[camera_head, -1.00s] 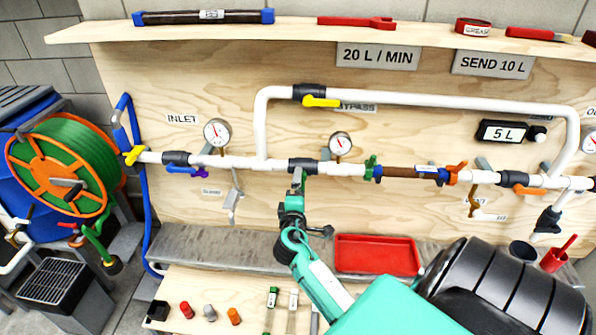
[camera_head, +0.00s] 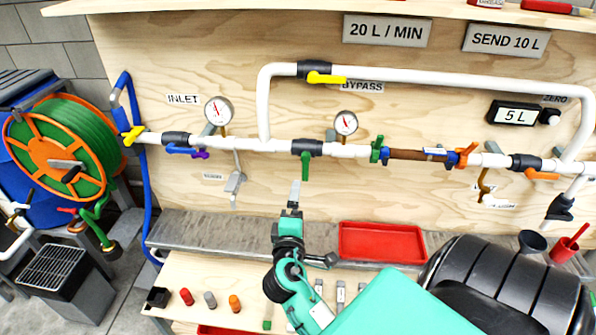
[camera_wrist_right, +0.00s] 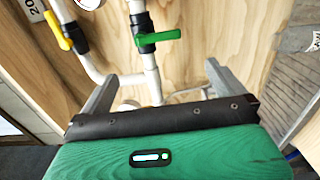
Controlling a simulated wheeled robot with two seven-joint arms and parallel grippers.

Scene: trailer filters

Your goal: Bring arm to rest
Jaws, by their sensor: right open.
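My right arm comes in from the bottom right in the head view. Its gripper (camera_head: 294,195) is in front of the plywood panel, just below the green-handled valve (camera_head: 305,165) on the white pipe, with a visible gap. The green handle points down in the head view. In the right wrist view my right gripper (camera_wrist_right: 158,85) is open, its two grey fingers spread with nothing held between them. The green valve handle (camera_wrist_right: 158,37) shows beyond the fingers there. My left gripper is not in view.
A red tray (camera_head: 382,242) lies on the grey ledge behind my arm. A low wooden bench (camera_head: 200,270) holds several small fittings. White pipework (camera_head: 430,82) with gauges and valves runs across the panel. A hose reel (camera_head: 60,160) stands at the left.

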